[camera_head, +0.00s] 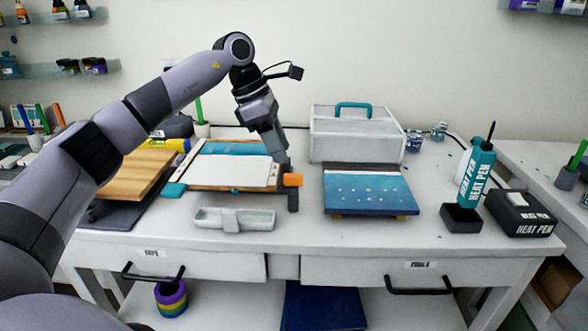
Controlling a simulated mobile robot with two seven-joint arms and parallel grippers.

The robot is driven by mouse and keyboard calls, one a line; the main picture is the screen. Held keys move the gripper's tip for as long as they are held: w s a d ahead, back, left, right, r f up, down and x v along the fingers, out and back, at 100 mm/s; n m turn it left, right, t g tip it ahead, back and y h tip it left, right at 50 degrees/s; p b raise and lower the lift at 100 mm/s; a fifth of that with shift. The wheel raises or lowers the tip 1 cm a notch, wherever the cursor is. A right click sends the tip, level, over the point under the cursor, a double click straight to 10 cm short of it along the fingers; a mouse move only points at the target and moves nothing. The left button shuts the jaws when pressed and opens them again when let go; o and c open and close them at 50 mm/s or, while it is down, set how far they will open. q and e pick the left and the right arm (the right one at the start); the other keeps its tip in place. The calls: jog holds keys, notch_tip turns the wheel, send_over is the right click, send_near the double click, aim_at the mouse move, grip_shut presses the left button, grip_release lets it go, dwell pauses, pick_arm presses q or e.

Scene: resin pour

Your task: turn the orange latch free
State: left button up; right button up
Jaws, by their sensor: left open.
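The orange latch (292,180) sits at the right edge of a flat frame with a white and blue panel (215,170), on the table left of centre. My left gripper (284,167) points down at the latch from above. It is open, with its fingers right beside the latch's left end. I cannot tell whether the fingers touch it. A dark upright piece (293,200) stands just below the latch. The gripper hides part of the frame's right edge. My right gripper is not in view.
A blue board (367,190) lies right of the latch, with a white toolbox (350,140) behind it. A white tray (235,219) lies in front of the frame. A wooden board (133,175) is on the left. A heat pen (476,170) stands in its holder on the right.

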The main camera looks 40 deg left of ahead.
aim_at(291, 174)
pick_arm(q)
jog(key=shift+x, duration=3.4)
jog(key=shift+a, duration=0.1)
jog(key=shift+f, duration=0.1)
grip_shut()
